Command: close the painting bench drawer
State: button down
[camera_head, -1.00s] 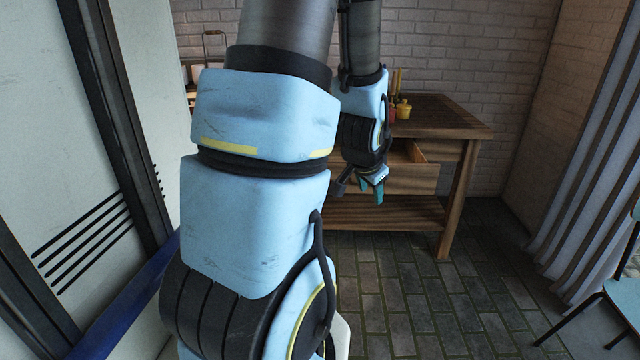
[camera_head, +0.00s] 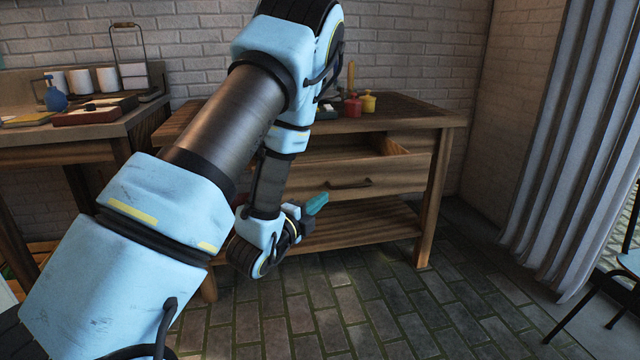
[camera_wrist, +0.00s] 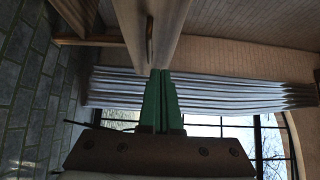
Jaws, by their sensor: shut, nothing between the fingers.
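The painting bench (camera_head: 440,122) is a brown wooden table against the brick wall. Its drawer (camera_head: 385,178) stands open, pulled out toward me, with the dark inside showing from above. A handle (camera_head: 349,183) sits on its front; the handle also shows in the wrist view (camera_wrist: 150,38). My gripper (camera_head: 316,204) has teal fingers and is in front of the drawer's lower left part, left of the handle. In the wrist view its green fingers (camera_wrist: 161,90) are together and empty, pointing toward the drawer front. Part of the drawer's left side is hidden behind my arm.
Red and yellow pots (camera_head: 368,102) stand on the bench top. Another table (camera_head: 60,135) with white canisters is at the left. A grey curtain (camera_head: 565,150) and a chair (camera_head: 612,290) are at the right. The tiled floor in front of the bench is clear.

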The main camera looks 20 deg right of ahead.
send_near(342, 174)
jog(key=d, duration=0.1)
jog(key=s+d, duration=0.1)
jog(key=d, duration=0.1)
jog(key=shift+d, duration=0.25)
jog(key=w, duration=0.1)
jog(key=w+d, duration=0.1)
jog(key=w, duration=0.1)
jog(key=shift+w+p, duration=0.25)
jog(key=shift+p, duration=0.05)
jog(key=shift+w, duration=0.5)
